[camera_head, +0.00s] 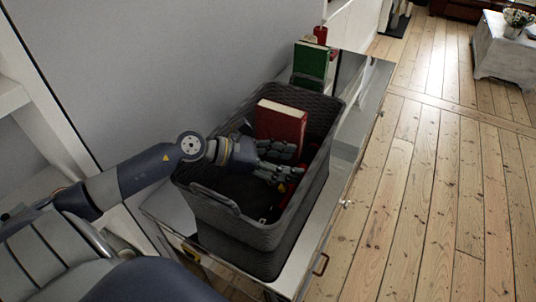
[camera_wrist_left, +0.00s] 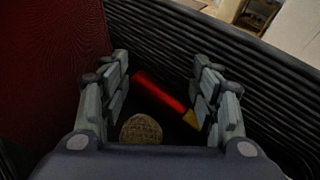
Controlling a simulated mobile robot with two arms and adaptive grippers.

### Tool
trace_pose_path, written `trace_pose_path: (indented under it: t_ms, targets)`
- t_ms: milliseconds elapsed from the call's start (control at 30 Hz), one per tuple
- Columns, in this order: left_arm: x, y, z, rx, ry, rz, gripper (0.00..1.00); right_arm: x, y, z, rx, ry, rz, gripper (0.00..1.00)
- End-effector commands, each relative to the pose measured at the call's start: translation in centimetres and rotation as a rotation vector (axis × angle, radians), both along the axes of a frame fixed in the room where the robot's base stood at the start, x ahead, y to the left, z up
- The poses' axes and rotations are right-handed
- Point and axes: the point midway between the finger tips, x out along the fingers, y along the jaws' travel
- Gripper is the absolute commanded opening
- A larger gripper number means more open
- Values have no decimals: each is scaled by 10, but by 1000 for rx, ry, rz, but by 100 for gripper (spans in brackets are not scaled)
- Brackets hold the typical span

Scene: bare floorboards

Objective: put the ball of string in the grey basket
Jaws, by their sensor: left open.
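The grey basket (camera_head: 272,235) stands on a cabinet top against the wall. My left gripper (camera_head: 282,162) is inside the basket's opening, beside a red book, with its fingers apart. In the left wrist view the ball of string (camera_wrist_left: 141,129), tan and round, shows low between the open fingers of the left gripper (camera_wrist_left: 160,66). It is inside the basket, near the palm edge, and its lower part is hidden. I cannot tell whether the gripper touches it. In the head view the ball is hidden. My right gripper is not in view.
A red book (camera_head: 280,128) stands in the basket. A red stick-like object with a yellow end (camera_wrist_left: 160,93) lies in it too. A green book (camera_head: 311,60) stands behind the basket on the cabinet top (camera_head: 349,140). The floorboards (camera_head: 440,190) at right are clear.

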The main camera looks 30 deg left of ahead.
Motion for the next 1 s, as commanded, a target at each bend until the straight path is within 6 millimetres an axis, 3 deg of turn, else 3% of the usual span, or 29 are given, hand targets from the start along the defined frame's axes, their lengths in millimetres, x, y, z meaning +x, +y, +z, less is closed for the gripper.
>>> trace_pose_path:
  t_ms: [500, 1000]
  targets:
    - [-38, 44, 26, 2, -5, 1, 57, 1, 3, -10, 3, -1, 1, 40]
    - [-45, 52, 32, 3, -8, 0, 57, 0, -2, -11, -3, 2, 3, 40]
